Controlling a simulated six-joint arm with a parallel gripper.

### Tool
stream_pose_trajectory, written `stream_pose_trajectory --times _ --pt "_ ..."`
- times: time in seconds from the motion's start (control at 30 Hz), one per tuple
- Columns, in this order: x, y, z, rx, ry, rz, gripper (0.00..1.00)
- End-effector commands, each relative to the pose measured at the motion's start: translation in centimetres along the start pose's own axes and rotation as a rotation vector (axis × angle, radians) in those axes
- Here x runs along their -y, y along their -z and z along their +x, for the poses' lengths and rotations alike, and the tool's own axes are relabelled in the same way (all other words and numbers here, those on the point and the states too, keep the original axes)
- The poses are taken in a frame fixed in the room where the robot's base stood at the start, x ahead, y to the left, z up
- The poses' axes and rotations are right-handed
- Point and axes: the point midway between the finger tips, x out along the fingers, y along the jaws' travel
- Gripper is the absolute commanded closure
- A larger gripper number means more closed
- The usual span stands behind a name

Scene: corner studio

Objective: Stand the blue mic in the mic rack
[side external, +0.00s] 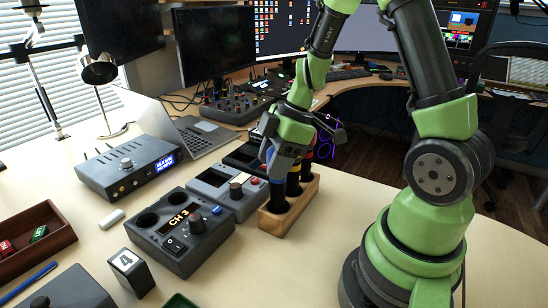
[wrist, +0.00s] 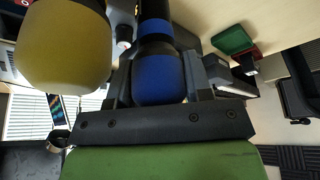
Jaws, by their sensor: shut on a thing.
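The blue mic (wrist: 158,78) has a blue band and head and a black handle. In the wrist view it sits between the two fingers of my gripper (wrist: 158,85), which is shut on it. In the side view my gripper (side external: 280,160) is over the near end of the wooden mic rack (side external: 285,222). The blue mic (side external: 276,196) is upright there, its lower end at the near slot; I cannot tell whether it is fully seated. A yellow-headed mic (wrist: 62,48) is close beside it. Further mics stand behind in the rack, partly hidden by my gripper.
A dark CH 3 box (side external: 180,230) and a grey device with knobs (side external: 228,190) stand left of the rack. A number 4 block (side external: 130,270), a brown tray (side external: 30,240) and a laptop (side external: 195,138) are farther left. The table right of the rack is clear up to my base.

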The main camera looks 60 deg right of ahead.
Motion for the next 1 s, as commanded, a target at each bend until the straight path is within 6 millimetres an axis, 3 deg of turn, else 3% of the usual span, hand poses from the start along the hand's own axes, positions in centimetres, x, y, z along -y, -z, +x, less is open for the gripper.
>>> stream_pose_trajectory --times 0.43,0.47,0.6,1.0 --pt "0.02 -0.35 0.84 0.0 0.001 0.0 0.9" --pt "0.01 -0.36 0.86 0.0 0.0 -0.001 0.52" --pt "0.0 -0.34 0.83 0.0 0.0 -0.001 0.24" --pt "0.01 -0.34 0.83 0.0 0.0 -0.001 0.24"
